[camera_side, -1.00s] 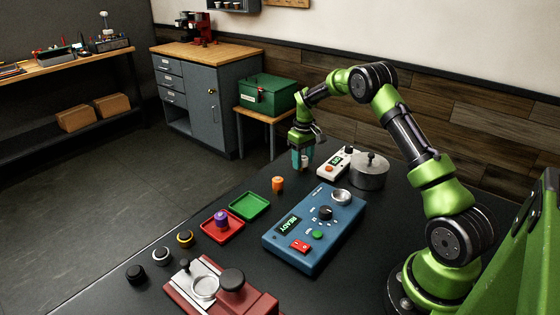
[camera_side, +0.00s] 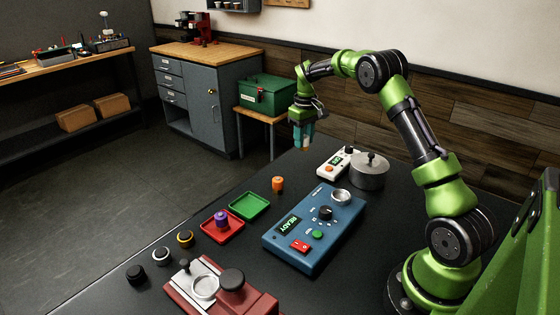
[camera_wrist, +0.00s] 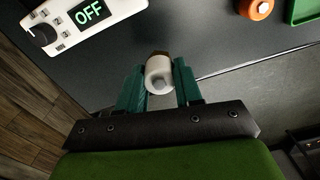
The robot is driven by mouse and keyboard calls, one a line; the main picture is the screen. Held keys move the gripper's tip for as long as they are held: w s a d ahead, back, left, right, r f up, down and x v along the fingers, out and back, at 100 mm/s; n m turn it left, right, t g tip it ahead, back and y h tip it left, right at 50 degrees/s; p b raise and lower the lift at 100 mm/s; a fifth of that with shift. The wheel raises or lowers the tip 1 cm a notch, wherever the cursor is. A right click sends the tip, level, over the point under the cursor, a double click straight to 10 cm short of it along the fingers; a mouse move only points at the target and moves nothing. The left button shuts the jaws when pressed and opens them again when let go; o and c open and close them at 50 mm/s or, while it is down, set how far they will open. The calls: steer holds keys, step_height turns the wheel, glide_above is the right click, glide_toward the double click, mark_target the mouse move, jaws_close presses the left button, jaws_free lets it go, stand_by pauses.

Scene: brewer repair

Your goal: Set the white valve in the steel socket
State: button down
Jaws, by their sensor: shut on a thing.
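My gripper (camera_side: 303,136) is raised above the far end of the dark table, with its teal fingers pointing down. In the wrist view my gripper (camera_wrist: 160,88) is shut on the white valve (camera_wrist: 159,72), a short white cylinder with a grey nub and a brownish part at its far end. In the side view the fingers mostly hide the valve. A steel ring-shaped socket (camera_side: 341,195) is on the blue READY unit (camera_side: 334,238), and another round steel seat (camera_side: 205,286) is on the red base in front. I cannot tell which is the named socket. Both look empty.
A white OFF unit (camera_side: 333,164) and a steel lidded pot (camera_side: 370,171) stand near my gripper. An orange part (camera_side: 278,184), green tray (camera_side: 249,207) and red tray (camera_side: 237,231) holding a purple part (camera_side: 221,217) lie nearer the camera. Several ringed knobs line the left edge.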

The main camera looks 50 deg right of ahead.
steer(key=r, duration=0.5)
steer(key=shift+s+a, duration=0.1)
steer(key=shift+a, duration=0.15)
steer(key=s+a+r, duration=0.2)
steer(key=s+a, duration=0.5)
steer(key=s, duration=0.6)
steer(key=shift+s+a+f, duration=0.45)
steer(key=shift+s+f, duration=0.55)
steer(key=shift+f, duration=0.35)
steer(key=shift+s+a+f, duration=0.5)
steer(key=shift+s+f, duration=0.55)
steer(key=shift+f, duration=0.25)
steer(key=shift+s+a+f, duration=0.45)
steer(key=shift+s+f, duration=0.55)
steer(key=shift+f, duration=0.35)
steer(key=shift+f, duration=1.2)
steer(key=shift+c, duration=1.3)
jaws_free()
steer(key=shift+r, duration=0.1)
